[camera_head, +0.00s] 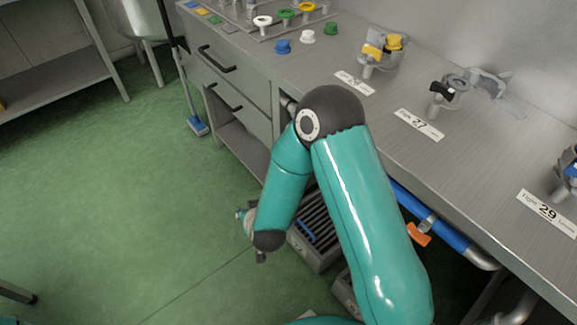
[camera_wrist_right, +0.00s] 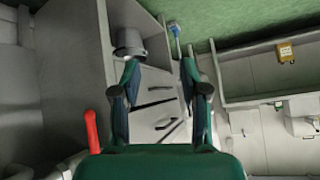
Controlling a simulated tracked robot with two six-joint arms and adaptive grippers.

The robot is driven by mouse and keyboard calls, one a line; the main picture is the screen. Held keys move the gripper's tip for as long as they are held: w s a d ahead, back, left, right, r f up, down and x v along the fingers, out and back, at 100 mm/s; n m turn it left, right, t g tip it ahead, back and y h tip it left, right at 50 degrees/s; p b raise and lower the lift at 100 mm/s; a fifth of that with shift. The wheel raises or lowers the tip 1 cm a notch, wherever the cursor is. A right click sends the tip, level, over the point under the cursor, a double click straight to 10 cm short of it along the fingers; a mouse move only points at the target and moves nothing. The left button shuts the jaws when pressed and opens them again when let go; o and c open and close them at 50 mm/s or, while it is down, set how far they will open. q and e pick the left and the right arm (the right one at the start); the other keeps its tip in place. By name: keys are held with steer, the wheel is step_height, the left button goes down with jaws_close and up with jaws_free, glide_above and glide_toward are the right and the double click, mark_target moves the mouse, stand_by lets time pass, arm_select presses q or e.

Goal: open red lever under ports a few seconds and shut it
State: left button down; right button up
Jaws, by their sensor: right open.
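A red lever (camera_wrist_right: 91,130) stands out in the right wrist view, to the left of my right gripper and apart from it. My right gripper (camera_wrist_right: 160,90) is open, with its two dark fingers spread and nothing between them. In the head view my teal right arm reaches down in front of the bench, and its gripper is mostly hidden behind the wrist. No red lever shows clearly in the head view. An orange handle (camera_head: 418,234) sits under the bench edge beside a blue pipe (camera_head: 437,222). My left gripper is in neither view.
The grey bench (camera_head: 462,178) carries valve-like fittings, number labels (camera_head: 419,124) and coloured caps. A slatted grey crate (camera_head: 314,232) stands below it, by my arm. A bucket (camera_wrist_right: 130,42) shows in the wrist view. Green floor (camera_head: 120,215) is open at left.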

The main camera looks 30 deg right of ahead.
steer(key=w+d+r+m+t+h+b, duration=0.2)
steer(key=w+d+m+t+h+b, duration=0.15)
steer(key=h+b, duration=0.5)
steer(key=s+d+r+m+g+h+b, duration=0.2)
steer(key=s+r+m+h+b, duration=0.25)
steer(key=b, duration=0.45)
steer(key=shift+n, duration=0.5)
steer(key=b+x, duration=0.3)
steer(key=x, duration=1.4)
steer(key=shift+r, duration=0.15)
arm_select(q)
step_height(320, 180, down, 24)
arm_select(e)
steer(key=shift+a, duration=0.1)
jaws_close()
